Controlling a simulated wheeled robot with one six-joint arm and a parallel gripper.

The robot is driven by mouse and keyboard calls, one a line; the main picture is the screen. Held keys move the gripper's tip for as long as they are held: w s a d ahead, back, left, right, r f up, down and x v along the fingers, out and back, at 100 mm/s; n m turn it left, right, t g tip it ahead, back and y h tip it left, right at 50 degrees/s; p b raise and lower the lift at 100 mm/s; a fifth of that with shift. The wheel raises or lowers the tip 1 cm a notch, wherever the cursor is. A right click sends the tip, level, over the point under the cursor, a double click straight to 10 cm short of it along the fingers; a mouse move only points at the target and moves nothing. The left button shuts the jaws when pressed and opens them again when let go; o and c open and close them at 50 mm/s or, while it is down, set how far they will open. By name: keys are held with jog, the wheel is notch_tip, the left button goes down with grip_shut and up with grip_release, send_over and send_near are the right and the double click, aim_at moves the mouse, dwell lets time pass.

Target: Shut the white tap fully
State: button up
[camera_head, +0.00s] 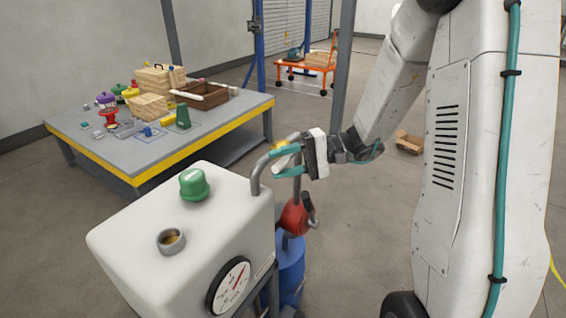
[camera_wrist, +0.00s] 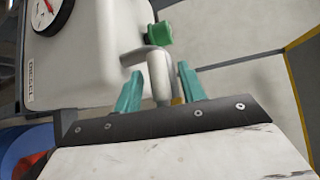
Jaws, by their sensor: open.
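In the wrist view the fingers (camera_wrist: 159,72) stand apart on either side of the bar (camera_wrist: 159,75). I cannot tell whether they touch it. A small whitish piece (camera_head: 286,159) shows between the fingers in the head view; I cannot tell whether it is the white tap. A red fitting (camera_head: 294,217) with a dark lever sits below the gripper.
The tank carries a green cap (camera_head: 194,184), an open metal neck (camera_head: 171,241) and a round gauge (camera_head: 229,286). A blue cylinder (camera_head: 290,262) stands below. A grey table (camera_head: 150,155) with several objects stands at left. An orange cart (camera_head: 305,67) is far behind.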

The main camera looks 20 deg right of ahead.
grip_shut()
jog(key=shift+r+m+y, duration=0.3)
jog(key=shift+m+y, duration=0.2)
jog(key=shift+y, duration=0.2)
grip_release()
jog(key=shift+d, duration=0.1)
jog(key=s+d, duration=0.1)
jog(key=d, duration=0.6)
jog(key=shift+s+d+r, duration=0.15)
jog(key=shift+s+d, duration=0.05)
jog(key=shift+d, duration=0.05)
